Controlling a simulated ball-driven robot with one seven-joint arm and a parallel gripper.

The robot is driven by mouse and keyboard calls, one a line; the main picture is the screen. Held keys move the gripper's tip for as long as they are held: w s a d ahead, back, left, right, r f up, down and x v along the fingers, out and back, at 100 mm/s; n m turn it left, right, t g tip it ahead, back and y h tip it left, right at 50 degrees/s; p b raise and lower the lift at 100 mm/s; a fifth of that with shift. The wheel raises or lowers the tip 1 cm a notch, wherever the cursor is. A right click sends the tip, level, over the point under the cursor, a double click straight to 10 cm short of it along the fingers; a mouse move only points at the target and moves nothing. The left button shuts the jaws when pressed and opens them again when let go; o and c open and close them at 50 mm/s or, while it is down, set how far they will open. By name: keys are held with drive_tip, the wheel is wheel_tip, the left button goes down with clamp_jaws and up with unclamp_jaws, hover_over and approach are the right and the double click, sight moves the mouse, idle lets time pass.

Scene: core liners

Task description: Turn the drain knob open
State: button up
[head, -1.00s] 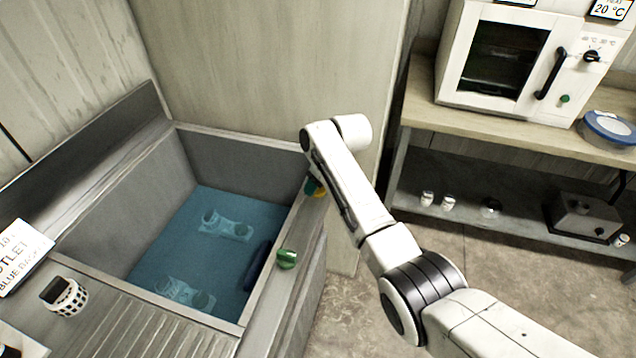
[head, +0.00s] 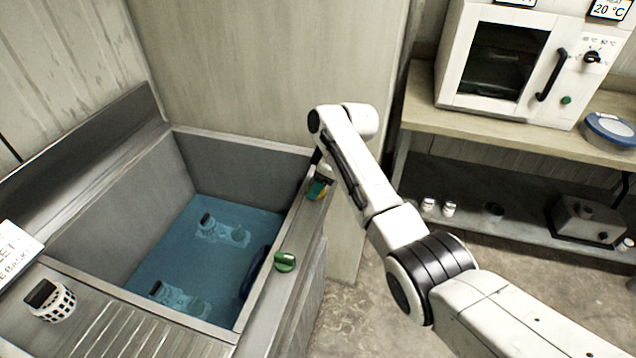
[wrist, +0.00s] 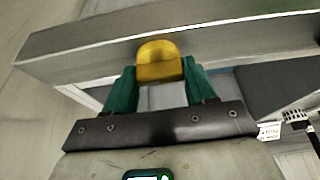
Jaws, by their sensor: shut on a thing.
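My gripper (wrist: 161,92) has two green fingers, one on each side of a yellow knob (wrist: 159,62) on the sink's rim, and is shut on it. In the head view the fingers (head: 317,187) are at the right rim of the grey sink (head: 242,164), and the knob is mostly hidden by my gripper and wrist. A green knob (head: 286,261) stands on the same rim, nearer the camera and apart from my gripper. I cannot tell from any label which knob is the drain's. Blue water (head: 165,262) stands in the basin.
Several dark-topped pieces sit under the water. A basket-like cup (head: 50,299) stands on the ribbed drainboard (head: 110,325), beside a white sign (head: 14,252). A wooden bench (head: 480,125) with a white oven (head: 510,65) is at the right. Open floor lies between.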

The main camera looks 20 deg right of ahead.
drive_tip(key=o, duration=1)
drive_tip(key=shift+o, duration=0.2)
drive_tip(key=v, duration=1)
drive_tip(key=shift+r+b, duration=0.35)
drive_tip(key=shift+r, duration=0.05)
drive_tip(key=shift+d, duration=0.1)
drive_tip(key=s+f+m+h, duration=0.1)
drive_tip(key=s+f+m, duration=0.5)
drive_tip(key=s+f, duration=1.4)
drive_tip(key=s+d+m+h, duration=0.1)
drive_tip(key=s+d+m, duration=0.1)
drive_tip(key=s, duration=1.1)
drive_tip(key=s+d+m+g+h, duration=0.1)
drive_tip(key=s+m+h, duration=0.1)
drive_tip(key=s, duration=1.2)
drive_tip(key=shift+d+f+m+g, duration=0.3)
drive_tip(key=shift+d+f+m, duration=0.1)
drive_tip(key=shift+m, duration=0.4)
